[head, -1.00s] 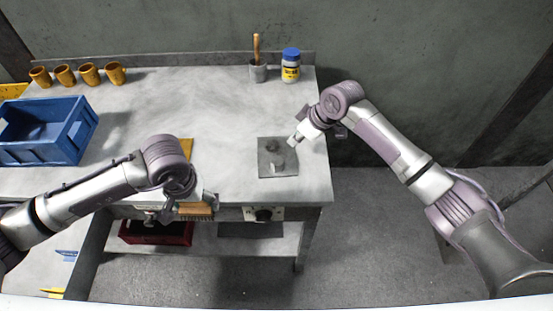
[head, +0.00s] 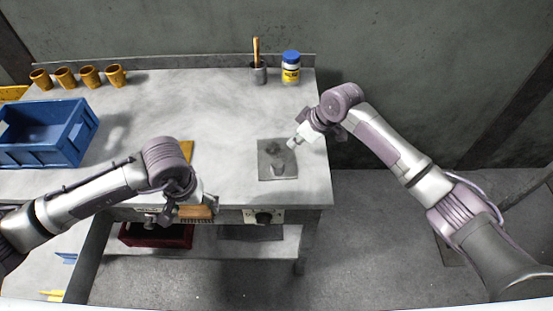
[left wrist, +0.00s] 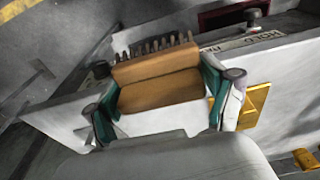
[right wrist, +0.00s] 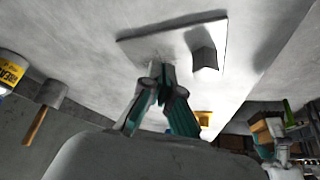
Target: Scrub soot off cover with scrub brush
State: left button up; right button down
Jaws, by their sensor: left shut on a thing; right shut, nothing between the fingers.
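The scrub brush (head: 197,212), a wooden block with dark bristles, is at the bench's front edge. My left gripper (head: 187,205) is shut on it; the left wrist view shows its block (left wrist: 160,90) between the teal fingers, bristles pointing away. A grey square plate (head: 265,173), apparently the cover, lies flat on the bench's right part. It bears a small upright grey block (head: 278,170) and a dark patch. My right gripper (head: 294,145) is shut and empty at the plate's right edge. In the right wrist view its tips overlap the plate (right wrist: 150,40); contact is unclear.
A blue crate (head: 50,150) and several orange cups (head: 90,76) stand on the left of the bench (head: 190,100). A red bin (head: 150,236) is below.

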aim_at(289, 156)
pick_arm(q)
jog(key=shift+f+b, duration=0.95)
pick_arm(e)
jog(key=shift+f, duration=2.35)
pick_arm(q)
notch_tip(289, 156, up, 6)
jog(key=p, duration=0.6)
jog(key=shift+r, duration=0.25)
pick_arm(e)
notch_tip(289, 156, up, 6)
jog(key=shift+r, duration=0.15)
pick_arm(q)
jog(key=shift+f, duration=0.1)
pick_arm(e)
jog(key=v, duration=1.2)
